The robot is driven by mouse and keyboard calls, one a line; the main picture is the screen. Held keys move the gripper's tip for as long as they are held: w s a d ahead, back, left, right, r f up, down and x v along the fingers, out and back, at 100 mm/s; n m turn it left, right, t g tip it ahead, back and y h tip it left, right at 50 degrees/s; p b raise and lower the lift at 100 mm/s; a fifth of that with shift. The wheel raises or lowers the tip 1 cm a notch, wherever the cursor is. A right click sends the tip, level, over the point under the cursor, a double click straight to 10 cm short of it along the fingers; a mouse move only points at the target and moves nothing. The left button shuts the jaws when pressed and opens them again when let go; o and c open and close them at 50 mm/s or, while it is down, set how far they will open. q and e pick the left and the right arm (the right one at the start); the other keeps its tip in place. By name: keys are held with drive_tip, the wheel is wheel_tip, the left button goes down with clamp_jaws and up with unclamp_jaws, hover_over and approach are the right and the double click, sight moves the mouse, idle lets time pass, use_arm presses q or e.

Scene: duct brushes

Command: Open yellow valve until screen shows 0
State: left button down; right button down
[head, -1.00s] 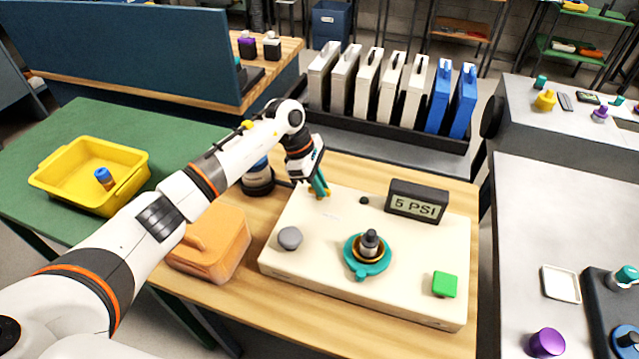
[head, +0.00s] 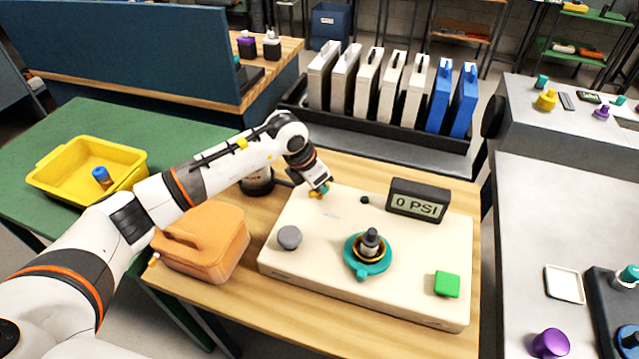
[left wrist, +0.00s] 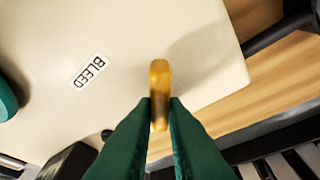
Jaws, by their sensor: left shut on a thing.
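The yellow valve (left wrist: 159,90) is a small upright-edged handle at the back left corner of the cream panel (head: 330,270). In the left wrist view it sits between the green fingertips of my left gripper (left wrist: 160,108), which is shut on it. In the head view my left gripper (head: 320,190) is at that corner and partly hides the valve. The word BLEED (left wrist: 90,71) is printed on the panel beside it. The dark screen (head: 418,201) at the panel's back right reads 0 PSI. My right gripper is not in view.
The panel also holds a grey knob (head: 289,237), a teal ring fitting with a dark post (head: 368,252) and a green button (head: 447,284). An orange container (head: 205,243) stands left of the panel. A black rack with white and blue cases (head: 390,85) is behind.

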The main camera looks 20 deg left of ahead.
use_arm(q)
drive_tip(key=n+y+b, duration=0.1)
drive_tip(key=n, duration=0.2)
drive_tip(key=shift+n+t, duration=0.3)
drive_tip(key=shift+n+y+b, duration=0.6)
drive_tip(key=shift+n+y, duration=0.1)
drive_tip(key=shift+n, duration=0.8)
drive_tip(key=shift+r, duration=0.1)
drive_tip(key=c, duration=1.5)
unclamp_jaws()
drive_tip(key=shift+o, duration=0.2)
drive_tip(key=b+v, duration=0.1)
drive_tip(key=v, duration=1.1)
drive_tip(key=shift+s+b, duration=0.15)
drive_tip(key=shift+b, duration=0.2)
